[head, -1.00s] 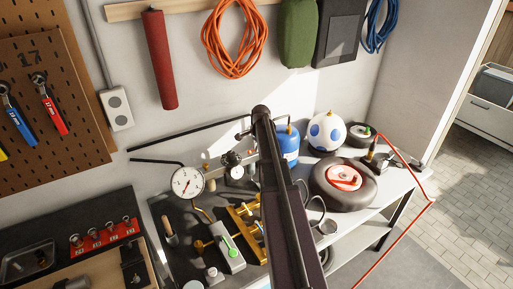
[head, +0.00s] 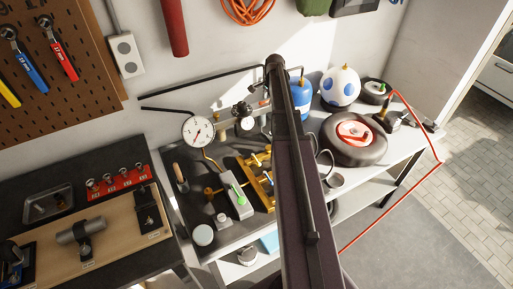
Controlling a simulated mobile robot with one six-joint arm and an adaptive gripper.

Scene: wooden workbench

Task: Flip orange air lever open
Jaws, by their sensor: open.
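On the bench against the wall I see a round white pressure gauge (head: 198,131) and a yellow-orange fixture (head: 258,178) with small levers or valves, partly behind my arm. Left of that fixture lies a grey block with a green lever (head: 238,193). A small reddish-orange part (head: 263,103) shows on the pipework behind, close to my arm. I cannot tell for certain which part is the orange air lever, or whether it is hidden behind my arm. My dark arm crosses the middle of the view, and my gripper does not show.
A red hose (head: 402,100) runs over the bench edge. At left are a red rack (head: 118,183) and a metal tray (head: 47,203).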

